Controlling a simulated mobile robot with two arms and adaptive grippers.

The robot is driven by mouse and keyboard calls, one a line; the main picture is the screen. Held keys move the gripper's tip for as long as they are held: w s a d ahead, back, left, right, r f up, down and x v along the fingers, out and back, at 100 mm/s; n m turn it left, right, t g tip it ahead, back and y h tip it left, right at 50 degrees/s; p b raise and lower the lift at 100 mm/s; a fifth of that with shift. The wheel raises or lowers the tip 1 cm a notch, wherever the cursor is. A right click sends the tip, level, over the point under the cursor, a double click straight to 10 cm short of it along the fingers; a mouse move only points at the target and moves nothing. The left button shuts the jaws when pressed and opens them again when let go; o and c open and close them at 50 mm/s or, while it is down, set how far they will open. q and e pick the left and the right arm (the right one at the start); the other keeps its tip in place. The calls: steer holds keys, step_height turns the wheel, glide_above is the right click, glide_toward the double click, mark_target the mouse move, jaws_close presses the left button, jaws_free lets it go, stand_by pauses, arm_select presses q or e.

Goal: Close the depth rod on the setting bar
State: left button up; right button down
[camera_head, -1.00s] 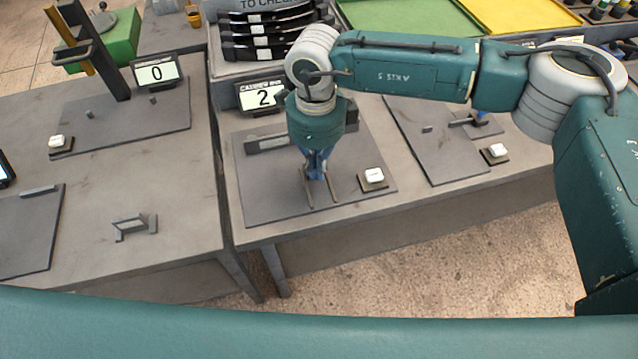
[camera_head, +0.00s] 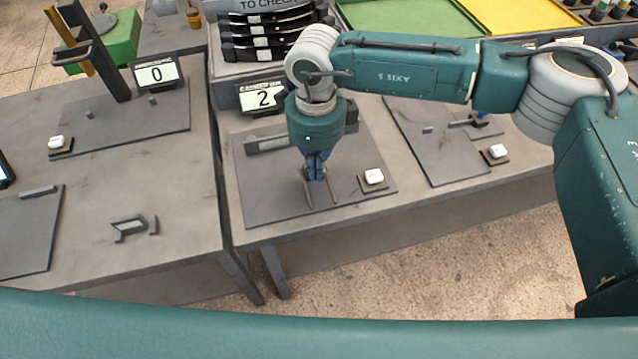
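A long grey bar (camera_head: 268,145), possibly the setting bar, lies at the back of this plate, partly hidden by my wrist. I cannot make out the depth rod for certain. My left gripper is not in view.
A white button (camera_head: 373,176) sits on the plate's right. Black-handled tools (camera_head: 265,40) lie in a rack behind. Another plate (camera_head: 440,150) lies right.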

steer(key=shift+w+a+r, duration=0.1)
steer(key=shift+w+r, duration=0.1)
steer(key=shift+w, duration=0.05)
stand_by(0.3)
steer(key=shift+r, duration=0.1)
steer(key=shift+r, duration=0.9)
steer(key=r+p, duration=0.1)
steer(key=r, duration=0.3)
steer(key=shift+s+r+p, duration=0.2)
steer(key=shift+r+p, duration=0.1)
steer(key=shift+p, duration=0.05)
steer(key=shift+s, duration=0.1)
